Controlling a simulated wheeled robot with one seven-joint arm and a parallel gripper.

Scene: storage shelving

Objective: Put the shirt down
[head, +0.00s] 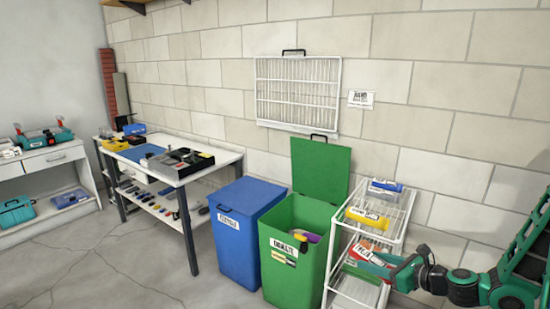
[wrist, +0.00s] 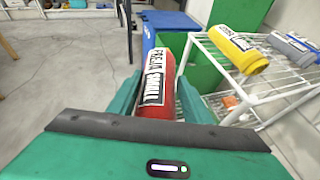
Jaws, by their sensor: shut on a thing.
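A rolled red shirt (wrist: 168,70) with a white and black label lies between the green fingers of my gripper (wrist: 158,92) in the wrist view. My gripper is shut on it. In the head view my gripper (head: 378,262) reaches in from the right, at the wire rack's lower part. The held shirt's label (head: 362,251) shows at its fingertips. The white wire rack (head: 335,248) is partly hidden behind my gripper. I cannot tell whether the red shirt touches the rack.
A yellow roll (head: 368,216) and a blue and grey roll (head: 386,186) lie on the rack's upper part. An open green bin (head: 288,267) and a shut blue bin (head: 237,238) stand left of it. A cluttered workbench (head: 225,157) stands further left. The floor in front is clear.

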